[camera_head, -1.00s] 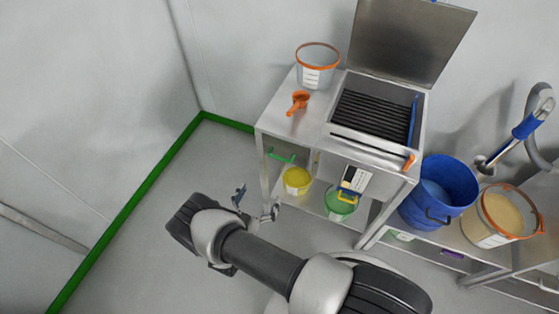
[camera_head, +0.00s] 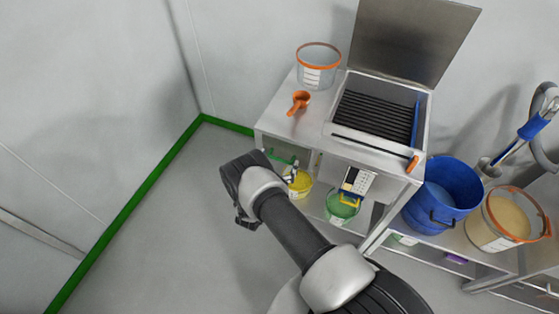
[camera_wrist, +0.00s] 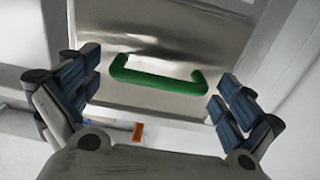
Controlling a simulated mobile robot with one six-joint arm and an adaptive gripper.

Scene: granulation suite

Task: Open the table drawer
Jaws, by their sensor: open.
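The table drawer has a plain metal front (camera_wrist: 160,45) with a green bar handle (camera_wrist: 158,80), seen in the wrist view. The same green handle (camera_head: 281,158) shows in the head view on the left front of the steel table (camera_head: 266,120). My gripper (camera_wrist: 156,100) is open and empty. Its blue-padded fingers stand to the left and right of the handle, apart from it. In the head view my wrist is in front of the table's left side, and my gripper is partly hidden. The drawer looks shut, though its edges are partly out of sight.
On the table top are an orange-rimmed clear bucket (camera_head: 318,66), an orange scoop (camera_head: 299,102) and an open-lidded grated unit (camera_head: 376,117). Yellow (camera_head: 300,184) and green (camera_head: 342,207) tubs stand below. A blue bin (camera_head: 441,194) is at right. The left floor is clear.

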